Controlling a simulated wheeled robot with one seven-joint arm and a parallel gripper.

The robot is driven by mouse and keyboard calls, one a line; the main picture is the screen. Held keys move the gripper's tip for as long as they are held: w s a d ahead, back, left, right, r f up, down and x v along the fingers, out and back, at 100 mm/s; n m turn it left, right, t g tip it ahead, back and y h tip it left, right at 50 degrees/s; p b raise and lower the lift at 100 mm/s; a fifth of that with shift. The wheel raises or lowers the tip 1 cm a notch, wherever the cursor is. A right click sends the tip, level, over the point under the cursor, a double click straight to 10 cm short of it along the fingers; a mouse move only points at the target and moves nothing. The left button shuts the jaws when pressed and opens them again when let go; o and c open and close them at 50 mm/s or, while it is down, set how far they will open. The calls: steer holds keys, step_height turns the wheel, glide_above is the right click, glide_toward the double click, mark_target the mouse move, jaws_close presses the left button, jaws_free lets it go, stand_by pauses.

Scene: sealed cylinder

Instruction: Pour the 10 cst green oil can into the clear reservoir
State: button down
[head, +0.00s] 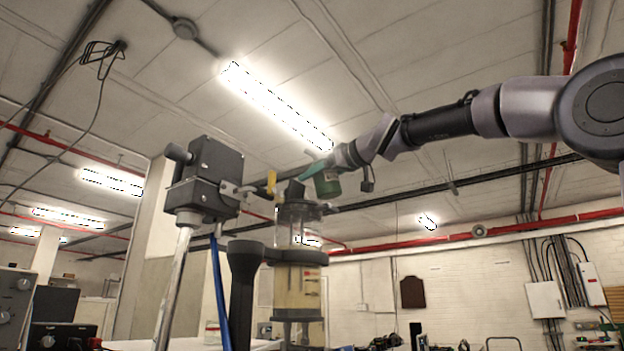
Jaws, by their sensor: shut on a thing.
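My gripper (345,158) reaches in from the right, high up, and is shut on a green oil can (327,183). The can is held just above and to the right of the top of the clear reservoir (297,232). The can looks tilted, but its label and spout are too small to read or make out. The reservoir is a transparent upright cylinder with dark collars, and its lower part (298,287) holds pale yellowish liquid. A yellow lever (271,181) stands near its top. I cannot tell whether oil is flowing.
A dark box-shaped unit (209,178) on a metal post stands left of the reservoir. A black handle-like column (243,290) and a blue hose (220,295) are beside it. Grey instruments (15,308) sit at lower left. The air right of the reservoir, below my arm, is clear.

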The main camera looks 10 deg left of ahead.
steer(key=shift+w+d+r+n, duration=0.1)
steer(key=shift+d+r+n, duration=0.1)
steer(key=shift+n, duration=0.1)
steer(key=shift+d+n, duration=0.3)
steer(key=shift+w+d+n+h, duration=0.2)
steer(key=shift+n+h, duration=0.25)
steer(key=shift+n, duration=0.4)
steer(key=shift+w+d+n+h, duration=0.1)
steer(key=shift+d+n+h, duration=0.3)
steer(key=shift+n, duration=0.45)
stand_by(5.7)
